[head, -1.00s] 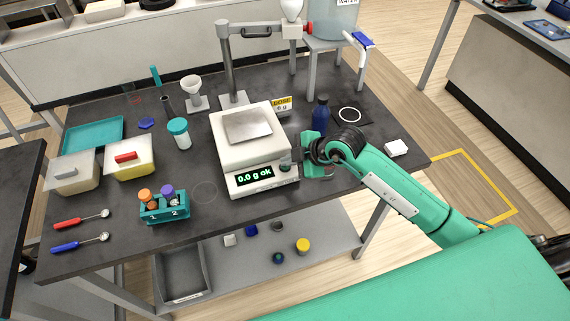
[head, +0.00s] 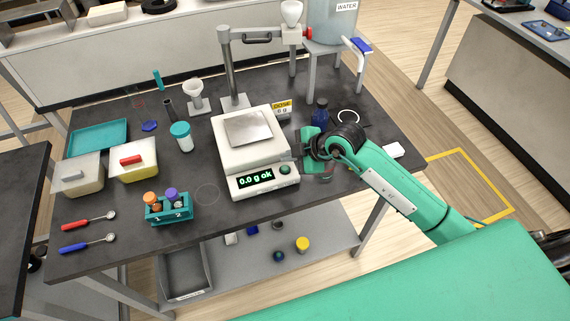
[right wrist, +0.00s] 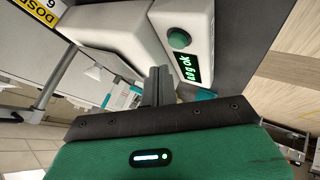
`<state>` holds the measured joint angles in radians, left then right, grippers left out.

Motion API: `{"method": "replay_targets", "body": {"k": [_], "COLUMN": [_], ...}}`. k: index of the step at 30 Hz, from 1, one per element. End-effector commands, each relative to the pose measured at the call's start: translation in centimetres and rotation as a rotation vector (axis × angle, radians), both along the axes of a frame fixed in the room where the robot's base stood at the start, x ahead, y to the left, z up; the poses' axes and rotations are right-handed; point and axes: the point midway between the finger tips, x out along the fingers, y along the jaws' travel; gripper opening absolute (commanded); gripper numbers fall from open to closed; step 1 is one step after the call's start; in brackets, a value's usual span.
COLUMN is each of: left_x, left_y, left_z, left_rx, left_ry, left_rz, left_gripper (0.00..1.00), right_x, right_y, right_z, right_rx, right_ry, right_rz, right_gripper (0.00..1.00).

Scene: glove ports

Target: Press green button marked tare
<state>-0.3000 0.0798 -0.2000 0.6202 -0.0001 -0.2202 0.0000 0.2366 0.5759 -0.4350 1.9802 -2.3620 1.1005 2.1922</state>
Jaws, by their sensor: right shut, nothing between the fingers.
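The white scale (head: 240,155) stands on the dark table with a square metal pan (head: 248,128) on top. Its front display (head: 255,179) reads "0.0 g ok". The green button (head: 285,170) is on the front panel, right of the display. It also shows in the right wrist view (right wrist: 179,39); its marking is not readable. My right gripper (head: 293,157) is at the scale's right side, near the button, fingers toward the scale. In the right wrist view its fingertips (right wrist: 157,72) are together and empty, beside the button and apart from it in the picture. My left gripper is not in view.
A dark blue bottle (head: 320,112) stands behind my right gripper. A yellow dose sign (head: 282,108) is behind the scale. A teal vial rack (head: 168,209) sits left of the scale. The table's front edge and a lower shelf (head: 320,235) are below.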

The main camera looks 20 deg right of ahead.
Motion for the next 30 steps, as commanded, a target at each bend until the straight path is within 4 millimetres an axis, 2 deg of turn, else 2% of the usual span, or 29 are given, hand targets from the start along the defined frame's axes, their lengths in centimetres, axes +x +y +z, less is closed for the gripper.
{"method": "replay_targets", "body": {"k": [1, 9, 26, 30], "left_x": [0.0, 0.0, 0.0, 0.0], "left_y": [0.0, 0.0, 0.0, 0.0], "left_z": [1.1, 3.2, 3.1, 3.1], "left_rx": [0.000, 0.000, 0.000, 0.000], "left_ry": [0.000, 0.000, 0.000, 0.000], "left_rz": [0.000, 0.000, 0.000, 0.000], "left_gripper": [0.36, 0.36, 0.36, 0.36], "right_x": [0.0, 0.0, 0.0, -0.6], "right_y": [0.0, 0.0, 0.0, 1.6], "right_z": [1.1, 3.5, 3.4, 4.1], "right_rx": [0.000, 0.001, 0.002, 0.069], "right_ry": [0.000, 0.000, -0.001, -0.038], "right_rz": [0.000, -0.001, 0.001, 0.044], "right_gripper": [0.00, 0.00, 0.00, 0.00]}}
